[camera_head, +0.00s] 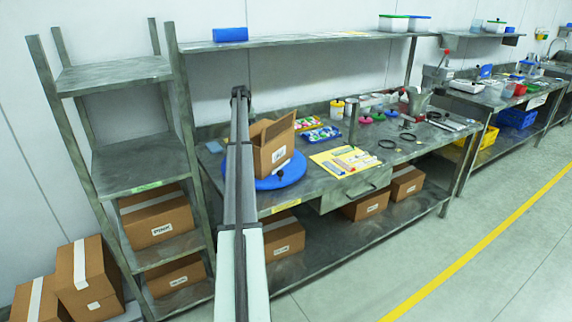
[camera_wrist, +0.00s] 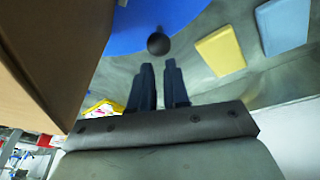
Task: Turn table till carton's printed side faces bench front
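The open brown carton (camera_head: 270,152) stands on the blue turntable (camera_head: 292,176) on the bench. A face with a white printed label (camera_head: 279,155) shows toward the lower right, roughly toward the bench front; its exact angle is hard to tell. My arm hides the carton's left part and the turntable's left part. In the wrist view the carton wall (camera_wrist: 50,50) is close on the left, and the turntable (camera_wrist: 130,28) is ahead with a dark round knob (camera_wrist: 158,43) near its edge. My gripper (camera_wrist: 158,66) has its fingers close together, holding nothing, just short of the knob in the picture.
A yellow plate (camera_wrist: 220,50) and a blue plate (camera_wrist: 285,25) lie right of the knob in the wrist view. Yellow sheets (camera_head: 345,161) and colourful packs (camera_head: 318,134) lie right of the turntable. A metal rack (camera_head: 140,160) stands left of the bench.

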